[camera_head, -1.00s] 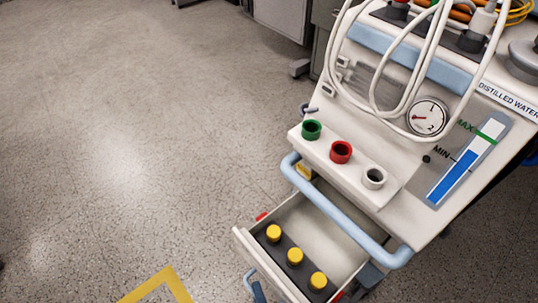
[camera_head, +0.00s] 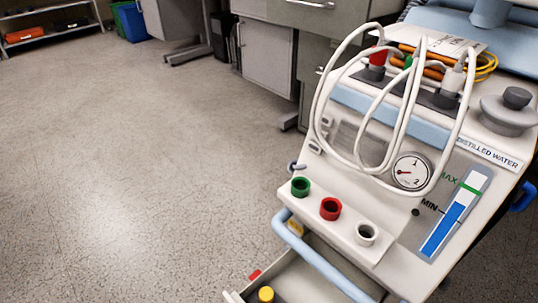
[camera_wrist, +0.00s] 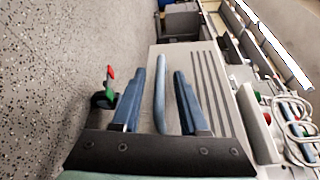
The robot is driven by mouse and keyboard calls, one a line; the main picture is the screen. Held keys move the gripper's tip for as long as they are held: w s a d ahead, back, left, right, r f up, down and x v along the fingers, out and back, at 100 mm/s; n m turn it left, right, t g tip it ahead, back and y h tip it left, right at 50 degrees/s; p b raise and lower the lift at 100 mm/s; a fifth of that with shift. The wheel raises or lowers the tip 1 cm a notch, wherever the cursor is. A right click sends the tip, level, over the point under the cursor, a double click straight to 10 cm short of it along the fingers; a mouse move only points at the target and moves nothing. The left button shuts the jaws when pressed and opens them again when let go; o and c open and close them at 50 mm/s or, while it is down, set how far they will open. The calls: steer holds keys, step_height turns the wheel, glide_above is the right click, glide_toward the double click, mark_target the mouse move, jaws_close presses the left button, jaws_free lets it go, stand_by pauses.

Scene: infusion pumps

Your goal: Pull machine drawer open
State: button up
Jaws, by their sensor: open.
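The white machine (camera_head: 345,220) stands at the right in the head view. Its drawer (camera_head: 318,272) is pulled out below the light blue rail (camera_head: 318,262), and the lower frame edge cuts it off. A yellow-capped vial (camera_head: 265,294) shows in it. My gripper (camera_wrist: 160,72) shows only in the wrist view, with its two blue fingers apart. A light blue bar (camera_wrist: 161,105) lies between the fingers, with a gap visible on each side. Whether this bar is the drawer's handle, and how deep it sits between the fingers, I cannot tell.
Grey cabinets (camera_head: 265,55) stand behind. The floor (camera_head: 130,180) at the left is clear.

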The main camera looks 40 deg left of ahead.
steer(key=p+v, duration=0.3)
steer(key=v, duration=1)
steer(key=shift+p, duration=0.3)
